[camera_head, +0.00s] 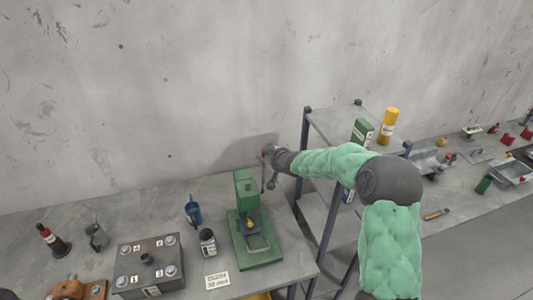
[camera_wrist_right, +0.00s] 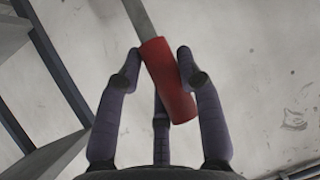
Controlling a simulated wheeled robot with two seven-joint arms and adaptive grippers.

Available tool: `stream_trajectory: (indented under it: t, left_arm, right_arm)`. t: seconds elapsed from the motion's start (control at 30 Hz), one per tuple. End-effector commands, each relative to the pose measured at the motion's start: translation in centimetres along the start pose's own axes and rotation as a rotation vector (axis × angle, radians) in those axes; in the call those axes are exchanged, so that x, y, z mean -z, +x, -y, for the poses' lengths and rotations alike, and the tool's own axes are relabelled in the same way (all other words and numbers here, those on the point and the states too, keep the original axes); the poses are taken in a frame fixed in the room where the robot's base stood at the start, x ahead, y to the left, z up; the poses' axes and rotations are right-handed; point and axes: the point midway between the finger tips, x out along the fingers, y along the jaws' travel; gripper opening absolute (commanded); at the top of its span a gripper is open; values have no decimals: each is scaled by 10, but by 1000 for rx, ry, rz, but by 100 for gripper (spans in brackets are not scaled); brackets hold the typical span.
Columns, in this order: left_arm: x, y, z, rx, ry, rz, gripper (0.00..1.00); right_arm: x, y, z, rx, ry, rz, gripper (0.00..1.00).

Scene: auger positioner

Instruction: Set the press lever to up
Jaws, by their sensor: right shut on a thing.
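The green press (camera_head: 244,224) stands upright on the near table, close to its right end. In the right wrist view, the press lever is a grey flat bar (camera_wrist_right: 138,18) ending in a red grip (camera_wrist_right: 168,85). My right gripper (camera_head: 266,158) is beside the top of the press, its arm reaching in from the right. In the wrist view its fingers (camera_wrist_right: 160,66) are closed around the red grip. In the head view the gripper largely hides the grip, and the lever's exact angle is hard to tell. My left gripper is not in view.
A metal shelf (camera_head: 330,118) stands right of the press, holding a yellow can (camera_head: 388,125) and a green box (camera_head: 362,132). A numbered block (camera_head: 148,265), a small jar (camera_head: 208,242) and a blue tool (camera_head: 193,211) stand left of the press.

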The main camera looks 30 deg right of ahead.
Motion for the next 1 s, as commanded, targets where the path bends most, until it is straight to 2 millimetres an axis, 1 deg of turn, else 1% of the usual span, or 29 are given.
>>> stream_trajectory:
  t: [0.03,0.37,0.4,0.43,0.47,0.83,0.93,1.0]
  left_arm:
    - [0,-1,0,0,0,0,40]
    - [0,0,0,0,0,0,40]
    - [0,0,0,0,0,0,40]
    - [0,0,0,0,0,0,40]
    - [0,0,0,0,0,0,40]
    - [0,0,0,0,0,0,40]
    - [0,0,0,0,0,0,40]
    - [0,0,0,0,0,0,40]
  right_arm:
    - [5,-1,-1,-2,5,-8,0]
    - [6,-1,-2,-3,6,-11,0]
    - [6,-1,-2,-3,5,-11,48]
    - [6,-1,-2,-3,5,-11,56]
    - [6,-1,-2,-3,5,-11,61]
    - [3,-3,-1,-2,2,-4,61]
    - [3,-11,-1,-2,3,-5,61]
    - [4,-21,-2,-3,3,-5,61]
